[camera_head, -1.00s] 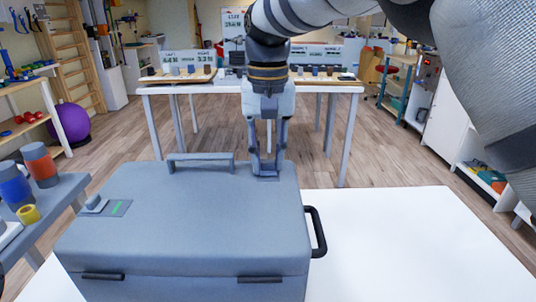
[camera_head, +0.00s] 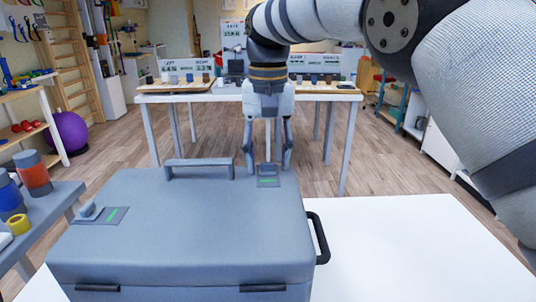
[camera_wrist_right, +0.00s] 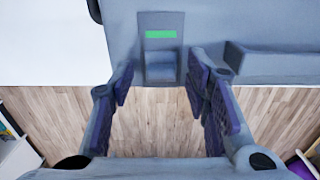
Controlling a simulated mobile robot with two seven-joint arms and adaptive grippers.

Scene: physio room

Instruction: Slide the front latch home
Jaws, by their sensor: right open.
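A grey-blue case (camera_head: 190,235) stands shut on a white table. A latch (camera_head: 268,181) with a green strip sits at the lid's far right edge. In the right wrist view this latch shows a green strip (camera_wrist_right: 161,35) and a grey slider block (camera_wrist_right: 161,66) at the lid's edge. My right gripper (camera_head: 268,165) is open at that latch. Its fingers are spread on either side, apart from the slider. A second latch plate (camera_head: 116,216) lies at the lid's left, with a raised block (camera_head: 87,209) beside its green strip. My left gripper is not in view.
A carry handle (camera_head: 198,164) rises from the lid's far edge beside my right gripper. A black side handle (camera_head: 318,238) sticks out on the right. The white table top (camera_head: 420,240) is bare there. A side table (camera_head: 45,215) with coloured rolls stands left.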

